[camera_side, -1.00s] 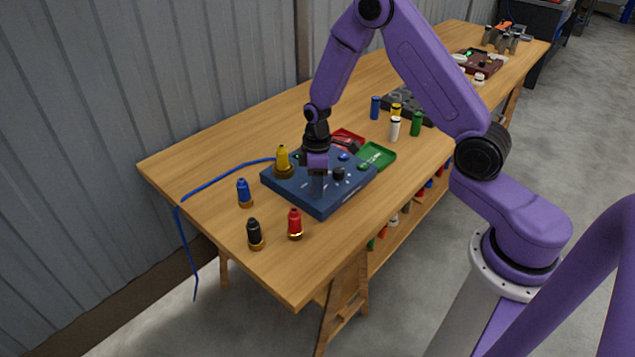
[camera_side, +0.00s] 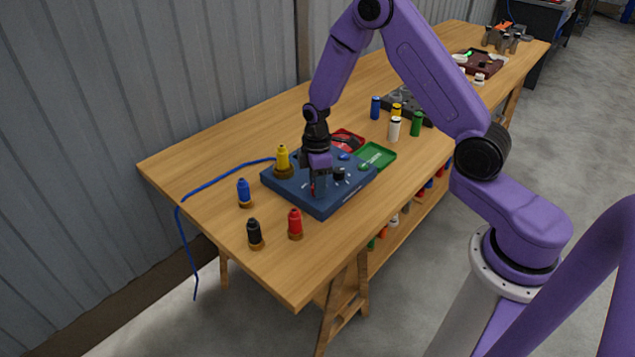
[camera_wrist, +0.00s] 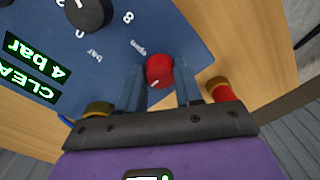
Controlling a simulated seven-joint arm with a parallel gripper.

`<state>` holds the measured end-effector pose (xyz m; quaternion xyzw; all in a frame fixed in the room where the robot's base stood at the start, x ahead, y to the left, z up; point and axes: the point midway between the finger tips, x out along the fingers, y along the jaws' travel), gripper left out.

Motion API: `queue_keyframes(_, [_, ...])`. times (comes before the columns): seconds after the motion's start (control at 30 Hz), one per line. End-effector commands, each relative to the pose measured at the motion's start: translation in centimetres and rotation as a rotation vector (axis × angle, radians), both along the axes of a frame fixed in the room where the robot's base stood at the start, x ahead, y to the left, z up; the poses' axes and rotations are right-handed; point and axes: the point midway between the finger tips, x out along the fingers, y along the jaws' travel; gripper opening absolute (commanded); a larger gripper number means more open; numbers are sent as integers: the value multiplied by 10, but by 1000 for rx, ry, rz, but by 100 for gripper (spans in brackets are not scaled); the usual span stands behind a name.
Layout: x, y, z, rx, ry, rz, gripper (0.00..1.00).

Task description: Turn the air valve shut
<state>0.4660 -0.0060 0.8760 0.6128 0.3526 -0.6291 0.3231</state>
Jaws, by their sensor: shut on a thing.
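The air valve is a red knob (camera_wrist: 159,70) with a small white mark, on the blue panel box (camera_side: 330,205). The word "open" is printed beside it, and the mark points away from that word. My gripper (camera_wrist: 158,84) has a finger on either side of the knob and is shut on it. In the side view my gripper (camera_side: 318,186) points down at the box's front part, and its fingers mostly hide the knob.
A black dial (camera_wrist: 88,12) and a green-lit display reading "4 bar" (camera_wrist: 45,62) are on the panel. A yellow nozzle (camera_side: 283,158) with a blue hose (camera_side: 225,174) stands at its corner. Blue (camera_side: 244,192), black (camera_side: 254,233) and red (camera_side: 295,223) nozzles stand nearby.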

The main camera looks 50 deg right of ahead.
Motion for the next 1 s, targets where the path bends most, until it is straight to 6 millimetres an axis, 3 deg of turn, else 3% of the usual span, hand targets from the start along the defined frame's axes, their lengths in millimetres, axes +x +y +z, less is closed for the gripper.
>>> queue_keyframes(0.03, [1, 0, 1, 0, -4, 3, 45])
queue_keyframes(0.1, [1, 0, 1, 0, -4, 3, 60])
queue_keyframes(0.53, [1, 0, 9, 0, -2, 1, 60])
queue_keyframes(0.67, [2, 0, 28, 0, -6, 1, 60])
queue_keyframes(1.0, [5, -2, 96, 0, -9, 1, 60])
